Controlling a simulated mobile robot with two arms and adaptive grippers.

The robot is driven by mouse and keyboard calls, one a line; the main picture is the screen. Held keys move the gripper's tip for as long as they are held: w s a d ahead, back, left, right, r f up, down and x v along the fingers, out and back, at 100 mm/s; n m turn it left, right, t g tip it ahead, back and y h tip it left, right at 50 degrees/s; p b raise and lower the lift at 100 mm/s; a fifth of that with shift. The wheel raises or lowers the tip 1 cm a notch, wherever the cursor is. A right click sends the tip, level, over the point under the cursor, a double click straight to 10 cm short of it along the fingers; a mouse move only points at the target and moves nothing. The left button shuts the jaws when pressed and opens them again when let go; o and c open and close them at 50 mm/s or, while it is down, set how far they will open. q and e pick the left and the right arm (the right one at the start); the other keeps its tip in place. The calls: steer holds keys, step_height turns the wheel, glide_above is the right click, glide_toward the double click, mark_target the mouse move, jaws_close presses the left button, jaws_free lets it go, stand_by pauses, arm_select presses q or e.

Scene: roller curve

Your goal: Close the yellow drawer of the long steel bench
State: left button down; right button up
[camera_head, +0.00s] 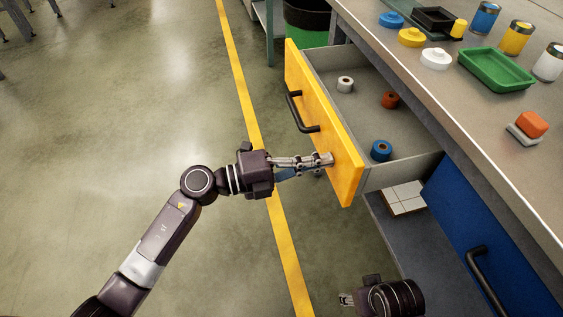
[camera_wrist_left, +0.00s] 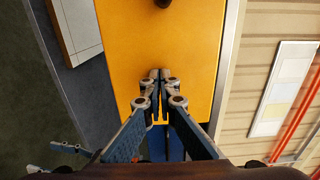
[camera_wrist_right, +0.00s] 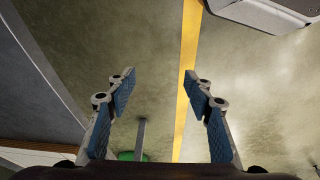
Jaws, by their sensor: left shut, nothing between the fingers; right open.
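The yellow drawer (camera_head: 346,171) stands pulled out from the long steel bench (camera_head: 470,130), its yellow front facing left with a black handle (camera_head: 302,113). Inside lie a white roll (camera_head: 345,84), a red-brown roll (camera_head: 390,99) and a blue roll (camera_head: 381,150). My left gripper (camera_head: 331,159) is shut and empty, its fingertips at the near part of the yellow front, beside the handle. In the left wrist view the shut fingertips (camera_wrist_left: 158,75) are in front of the yellow panel (camera_wrist_left: 155,40); contact is unclear. My right gripper (camera_wrist_right: 160,77) is open and empty, low beside the bench.
A blue drawer (camera_head: 490,245) is shut in the bench, nearer me. A white-topped box (camera_head: 404,196) lies on the lower shelf. Cups, lids and a green tray (camera_head: 496,69) stand on the bench top.

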arm_select(q)
steer(key=p+x, duration=0.1)
steer(key=x, duration=0.8)
steer(key=shift+d+r, duration=0.1)
steer(key=shift+r, duration=0.05)
glide_above(391, 159)
steer(key=shift+s+a+b, duration=0.1)
steer(key=shift+a+b, duration=0.15)
steer(key=shift+b, duration=0.15)
steer(key=shift+d, duration=0.4)
arm_select(e)
step_height(391, 159, down, 2)
steer(key=shift+s+a+f, duration=0.1)
steer(key=shift+s+a, duration=0.05)
arm_select(q)
steer(key=shift+a, duration=0.1)
